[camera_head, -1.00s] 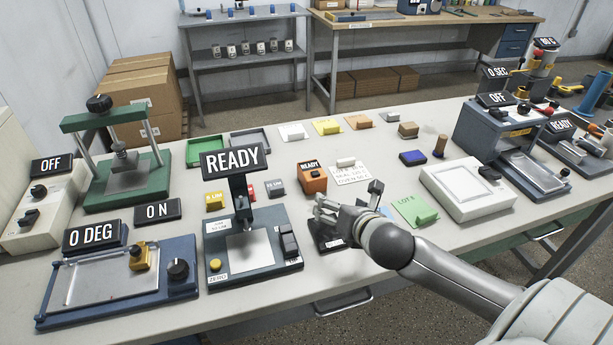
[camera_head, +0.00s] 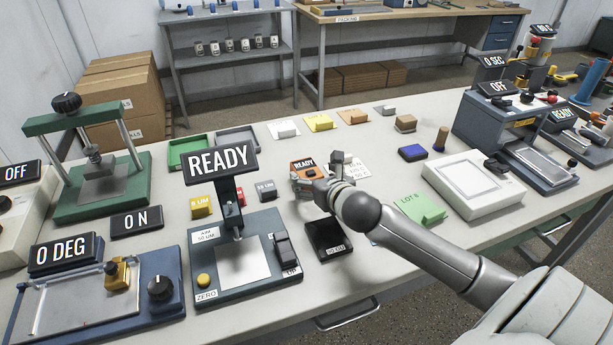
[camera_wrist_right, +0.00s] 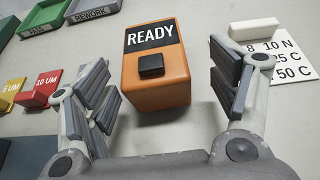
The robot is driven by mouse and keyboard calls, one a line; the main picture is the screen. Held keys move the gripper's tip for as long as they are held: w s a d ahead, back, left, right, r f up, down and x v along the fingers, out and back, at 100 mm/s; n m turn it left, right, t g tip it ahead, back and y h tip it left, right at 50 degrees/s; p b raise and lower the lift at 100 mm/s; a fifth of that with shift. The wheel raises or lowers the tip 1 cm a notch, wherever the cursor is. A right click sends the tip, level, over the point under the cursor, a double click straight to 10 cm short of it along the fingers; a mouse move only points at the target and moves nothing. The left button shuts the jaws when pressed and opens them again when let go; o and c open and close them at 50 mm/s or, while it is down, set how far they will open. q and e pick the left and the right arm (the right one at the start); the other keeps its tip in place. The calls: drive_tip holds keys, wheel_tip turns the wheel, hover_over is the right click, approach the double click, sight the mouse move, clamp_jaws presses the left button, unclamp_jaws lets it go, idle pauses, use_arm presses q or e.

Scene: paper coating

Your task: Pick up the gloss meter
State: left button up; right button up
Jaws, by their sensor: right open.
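The gloss meter seems to be the orange box (camera_wrist_right: 156,88) with a black button and a READY label, standing on the table between my right gripper's fingers in the right wrist view. My right gripper (camera_wrist_right: 162,100) is open, with a finger on each side of the box and visible gaps to it. In the head view the orange box (camera_head: 303,163) is partly hidden behind my right gripper (camera_head: 320,178). My left gripper is in neither view.
A black pad (camera_head: 328,240) lies in front of the right gripper. The READY thickness-gauge-like stand (camera_head: 240,262) is to its left.

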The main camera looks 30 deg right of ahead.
drive_tip(key=x, duration=0.4)
drive_tip(key=shift+w+a+f, duration=0.1)
drive_tip(key=shift+w+a, duration=0.1)
drive_tip(key=shift+w, duration=0.15)
drive_tip(key=shift+c, duration=1.2)
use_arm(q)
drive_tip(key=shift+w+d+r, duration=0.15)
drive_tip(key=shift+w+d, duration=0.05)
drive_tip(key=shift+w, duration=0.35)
use_arm(e)
drive_tip(key=c, duration=1.1)
drive_tip(key=shift+o, duration=0.2)
